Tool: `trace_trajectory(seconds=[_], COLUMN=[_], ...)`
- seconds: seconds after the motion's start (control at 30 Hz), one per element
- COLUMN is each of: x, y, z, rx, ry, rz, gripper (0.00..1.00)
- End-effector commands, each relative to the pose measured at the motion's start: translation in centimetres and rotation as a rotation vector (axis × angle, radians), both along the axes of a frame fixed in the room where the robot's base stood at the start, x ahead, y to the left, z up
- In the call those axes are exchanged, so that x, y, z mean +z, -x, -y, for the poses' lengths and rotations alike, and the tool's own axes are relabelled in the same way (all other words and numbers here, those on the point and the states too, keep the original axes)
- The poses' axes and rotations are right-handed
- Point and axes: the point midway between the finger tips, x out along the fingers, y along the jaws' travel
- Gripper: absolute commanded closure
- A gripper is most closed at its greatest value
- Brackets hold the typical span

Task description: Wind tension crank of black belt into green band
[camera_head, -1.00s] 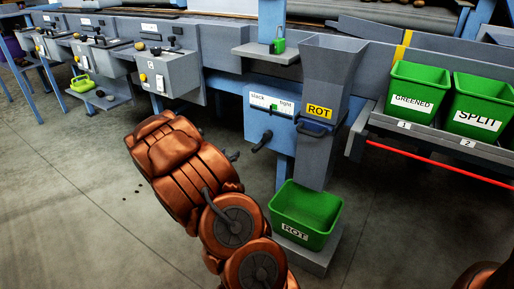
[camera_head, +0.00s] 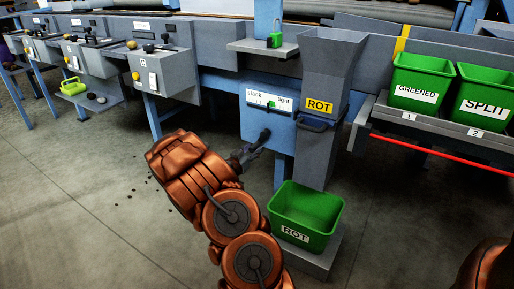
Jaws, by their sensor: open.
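A blue panel under the machine carries a white gauge (camera_head: 270,101) marked "slack" at left and "tight" at right. A green patch (camera_head: 272,104) shows near its middle; I cannot make out a pointer or a belt name. Below the gauge a dark crank (camera_head: 265,135) sticks out of the panel, its handle angled down and left. My gripper (camera_head: 252,152) is open, with its fingers at the crank's handle end. The dark fingers and handle overlap, so I cannot tell whether they touch.
The grey ROT chute (camera_head: 326,75) stands right of the panel, with the green ROT bin (camera_head: 305,213) below it. A shelf (camera_head: 262,48) holding a green padlock-like item (camera_head: 275,41) sits above. A control box (camera_head: 163,74) is to the left. Open floor lies at lower left.

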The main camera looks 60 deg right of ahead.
Motion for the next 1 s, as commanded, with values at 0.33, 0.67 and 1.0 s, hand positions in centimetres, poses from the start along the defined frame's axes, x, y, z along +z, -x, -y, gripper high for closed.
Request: trace_trajectory(seconds=[0.33,0.67,1.0], x=[0.0,0.0,0.1], y=[-0.2,-0.3,-0.4], z=[3.0,3.7,3.7], rx=[0.001,0.004,0.004], ry=[0.003,0.001,0.000], rz=[0.001,0.000,0.001], gripper=[0.51,0.51,0.70])
